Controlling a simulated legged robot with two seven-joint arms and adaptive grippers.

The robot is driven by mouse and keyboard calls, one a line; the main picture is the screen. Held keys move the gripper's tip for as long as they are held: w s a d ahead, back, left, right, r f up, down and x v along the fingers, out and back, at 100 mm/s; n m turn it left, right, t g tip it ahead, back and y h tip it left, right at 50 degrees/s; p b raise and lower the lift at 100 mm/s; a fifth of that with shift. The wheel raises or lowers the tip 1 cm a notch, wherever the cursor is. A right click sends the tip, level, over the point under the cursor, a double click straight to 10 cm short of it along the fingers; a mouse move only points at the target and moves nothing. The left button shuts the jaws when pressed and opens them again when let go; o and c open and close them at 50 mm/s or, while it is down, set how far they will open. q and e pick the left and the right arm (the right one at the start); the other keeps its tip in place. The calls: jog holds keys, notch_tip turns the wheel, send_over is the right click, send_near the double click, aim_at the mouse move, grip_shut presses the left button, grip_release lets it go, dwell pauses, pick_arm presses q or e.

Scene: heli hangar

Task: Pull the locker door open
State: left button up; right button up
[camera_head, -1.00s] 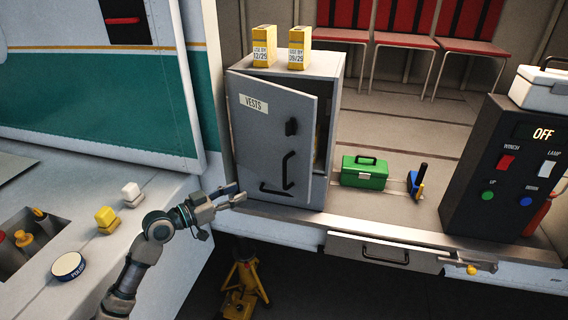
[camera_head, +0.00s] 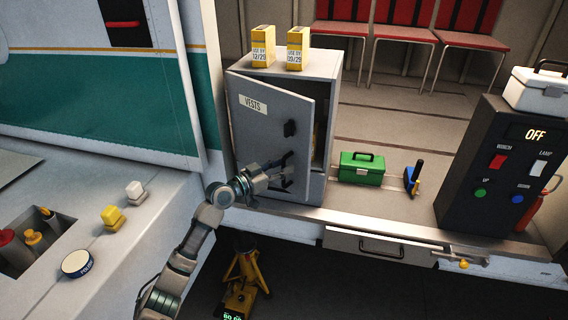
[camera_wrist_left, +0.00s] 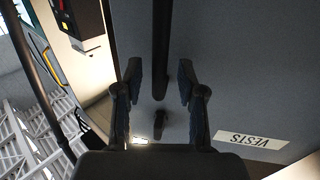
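The grey locker (camera_head: 319,66) stands in the helicopter bay. Its door (camera_head: 262,130), labelled VESTS, is ajar, with a dark gap along its right edge. The door also fills much of the left wrist view (camera_wrist_left: 235,70), its label upside down. My left gripper (camera_head: 286,168) is in front of the door at the dark handle, partly hiding it in the head view. In the left wrist view, the gripper (camera_wrist_left: 160,78) is open, its fingers on either side of the line of the handle (camera_wrist_left: 161,45). Contact cannot be told. My right gripper is not in view.
Two yellow boxes (camera_head: 263,48) (camera_head: 297,50) stand on the locker. A drawer (camera_head: 385,246) is below. A white counter (camera_head: 120,245) is at left.

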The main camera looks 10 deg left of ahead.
pick_arm(q)
jog(key=shift+w+d, duration=0.3)
jog(key=shift+w, duration=0.05)
jog(key=shift+a, duration=0.1)
jog(key=shift+c, duration=0.4)
grip_shut()
